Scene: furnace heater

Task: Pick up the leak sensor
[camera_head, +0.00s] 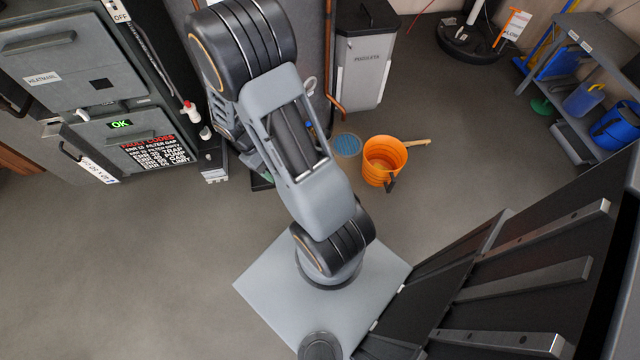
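I cannot make out a leak sensor for certain. A small pale round piece (205,132) sits beside the furnace's right edge, too small to identify. A dark item with a green part (262,178) is low beside the furnace, mostly hidden behind my arm. My arm rises from my base and reaches up the picture toward the furnace side. My gripper is hidden behind the arm links, so its fingers and anything between them do not show.
The furnace (60,50) stands at left, with a green OK display (120,124) and a white-and-red bottle (190,109) by its edge. A shelf (585,45) is at right. Floor at lower left is clear.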

